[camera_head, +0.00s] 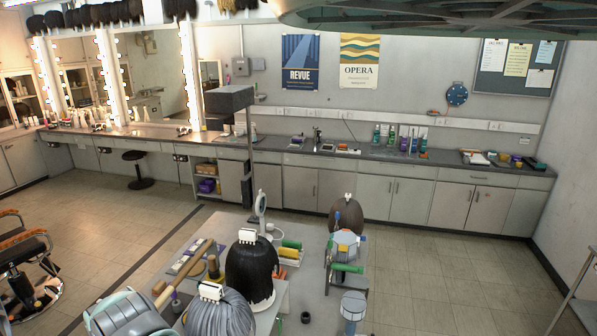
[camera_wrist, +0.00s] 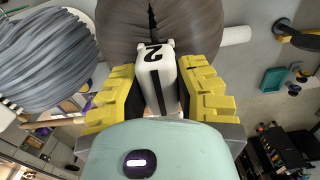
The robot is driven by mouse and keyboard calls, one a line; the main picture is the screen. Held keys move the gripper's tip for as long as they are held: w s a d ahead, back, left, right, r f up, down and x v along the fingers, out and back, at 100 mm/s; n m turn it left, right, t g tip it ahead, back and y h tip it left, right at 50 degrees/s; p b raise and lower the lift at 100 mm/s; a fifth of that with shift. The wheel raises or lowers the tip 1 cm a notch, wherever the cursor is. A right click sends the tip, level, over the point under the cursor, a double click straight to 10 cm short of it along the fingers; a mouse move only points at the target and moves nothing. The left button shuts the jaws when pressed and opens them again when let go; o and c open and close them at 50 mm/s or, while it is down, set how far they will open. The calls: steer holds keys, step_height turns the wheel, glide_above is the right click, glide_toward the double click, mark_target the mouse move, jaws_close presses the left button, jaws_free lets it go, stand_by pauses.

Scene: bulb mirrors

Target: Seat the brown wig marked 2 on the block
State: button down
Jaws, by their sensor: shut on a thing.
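The brown wig (camera_head: 346,214) is at the far side of my gripper in the head view. In the wrist view the brown wig (camera_wrist: 160,22) fills the top middle. Its white tab (camera_wrist: 153,60) carries a black 2. My gripper (camera_wrist: 157,70) has its yellow fingers shut on this tab, one on each side. The underside of the wig is hidden, and I cannot make out a block under it or tell whether the wig touches anything below.
A black wig (camera_head: 251,265) with a white tab stands on the table left of my gripper. A grey wig (camera_head: 220,316) stands nearer, also seen in the wrist view (camera_wrist: 45,60).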

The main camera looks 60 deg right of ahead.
step_height(320, 180, up, 18)
steer(key=p, duration=1.2)
steer(key=shift+d, duration=0.15)
stand_by(0.4)
steer(key=shift+f, duration=0.1)
